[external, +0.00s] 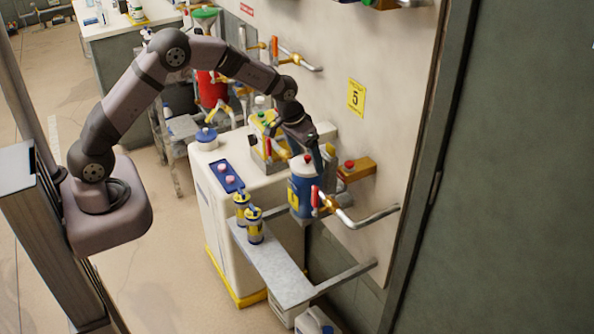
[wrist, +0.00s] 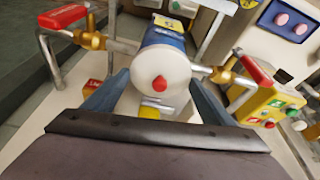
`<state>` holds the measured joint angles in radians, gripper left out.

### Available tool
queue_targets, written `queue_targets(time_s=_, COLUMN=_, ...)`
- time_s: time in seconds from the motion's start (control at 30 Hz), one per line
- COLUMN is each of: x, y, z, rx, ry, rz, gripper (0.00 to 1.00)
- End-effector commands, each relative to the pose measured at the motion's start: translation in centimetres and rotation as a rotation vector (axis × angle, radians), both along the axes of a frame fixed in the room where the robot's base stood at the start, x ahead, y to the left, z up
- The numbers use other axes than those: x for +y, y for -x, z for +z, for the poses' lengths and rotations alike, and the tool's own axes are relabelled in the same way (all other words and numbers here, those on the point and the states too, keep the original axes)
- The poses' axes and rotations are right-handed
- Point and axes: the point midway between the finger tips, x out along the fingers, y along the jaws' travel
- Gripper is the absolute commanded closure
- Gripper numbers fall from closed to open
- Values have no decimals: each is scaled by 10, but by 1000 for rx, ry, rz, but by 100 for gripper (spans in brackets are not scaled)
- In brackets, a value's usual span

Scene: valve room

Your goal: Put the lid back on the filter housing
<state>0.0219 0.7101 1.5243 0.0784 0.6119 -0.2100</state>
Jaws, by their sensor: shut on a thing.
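The filter housing is an upright blue cylinder (external: 302,198) with a yellow label, on the pipe run by the wall. It also shows in the wrist view (wrist: 163,38). The white lid (external: 302,169) with a red knob is at the top of the blue body. In the wrist view the lid (wrist: 160,68) is seen from above, in line with the body. My gripper (external: 312,158) reaches down from above and is shut on the lid, with a finger on each side. I cannot tell whether the lid is fully seated, as its lower edge is partly hidden.
A red-handled valve (external: 316,198) and its pipe stand close in front of the housing. A yellow box with a red button (external: 356,168) is on the wall to the right. A grey shelf (external: 275,272) carries two yellow-banded canisters. A white cabinet (external: 222,225) stands left.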

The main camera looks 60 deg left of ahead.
Motion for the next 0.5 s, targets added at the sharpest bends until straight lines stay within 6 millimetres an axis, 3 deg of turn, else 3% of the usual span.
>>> queue_targets(time_s=0.47, x=0, y=0, z=0, rx=-1, ry=0, rz=0, gripper=46)
queue_targets(time_s=0.5, x=0, y=0, z=0, rx=-1, ry=0, rz=0, gripper=20)
